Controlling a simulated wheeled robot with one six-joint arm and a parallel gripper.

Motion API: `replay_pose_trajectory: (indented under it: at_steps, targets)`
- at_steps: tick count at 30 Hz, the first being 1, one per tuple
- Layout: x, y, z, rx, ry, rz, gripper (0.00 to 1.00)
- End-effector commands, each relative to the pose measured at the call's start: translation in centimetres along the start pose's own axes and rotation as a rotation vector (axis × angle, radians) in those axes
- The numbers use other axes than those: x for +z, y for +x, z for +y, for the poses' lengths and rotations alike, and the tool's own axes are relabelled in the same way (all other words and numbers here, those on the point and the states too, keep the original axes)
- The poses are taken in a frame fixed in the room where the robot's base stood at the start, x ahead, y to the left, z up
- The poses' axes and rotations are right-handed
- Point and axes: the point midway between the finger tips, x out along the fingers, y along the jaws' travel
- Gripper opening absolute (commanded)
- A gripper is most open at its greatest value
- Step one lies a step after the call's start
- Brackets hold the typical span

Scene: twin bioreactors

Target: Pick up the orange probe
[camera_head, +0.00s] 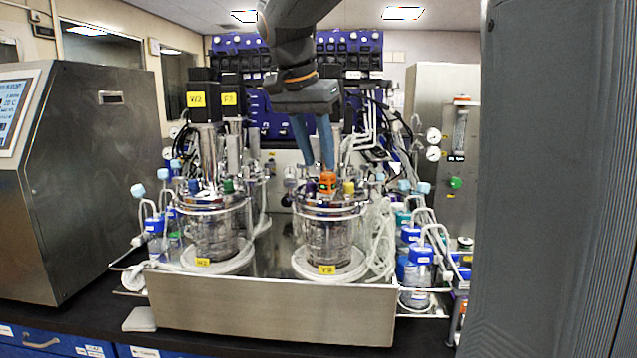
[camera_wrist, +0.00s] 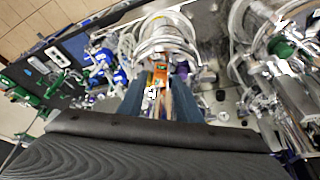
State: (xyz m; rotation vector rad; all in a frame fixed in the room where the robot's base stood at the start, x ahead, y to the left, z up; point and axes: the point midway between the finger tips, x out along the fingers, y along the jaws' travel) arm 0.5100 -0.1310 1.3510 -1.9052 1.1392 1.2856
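The orange probe (camera_head: 327,183) stands in the lid of the right glass vessel (camera_head: 325,232), between a purple cap and a yellow cap. My gripper (camera_head: 319,167) is above that lid, its two blue-grey fingers pointing down, with the tips just over the probe. In the wrist view my gripper (camera_wrist: 156,88) has its fingers apart, and the orange probe (camera_wrist: 159,78) shows in line with the gap between them. The fingers do not appear to touch it. The lower part of the probe is hidden in the lid.
A second vessel (camera_head: 213,228) with blue and green caps stands to the left. Both vessels sit in a steel tray (camera_head: 270,308). Tubing and blue-capped bottles (camera_head: 418,262) crowd the right side. A large steel cabinet (camera_head: 85,180) stands at the left.

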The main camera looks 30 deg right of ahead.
Motion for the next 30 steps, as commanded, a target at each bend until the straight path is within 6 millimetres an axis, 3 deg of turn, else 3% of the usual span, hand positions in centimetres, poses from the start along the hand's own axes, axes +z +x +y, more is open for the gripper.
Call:
replay_pose_trajectory:
  at_steps: [2,11,21,30]
  targets:
    - [-0.5,-0.2,0.3,0.007,0.025,0.006,0.31]
    - [-0.6,2.5,0.2,0.009,0.029,0.006,0.31]
    - [-0.7,6.6,0.0,0.008,0.027,0.006,0.31]
    - [-0.7,7.2,-0.1,0.006,0.027,0.007,0.31]
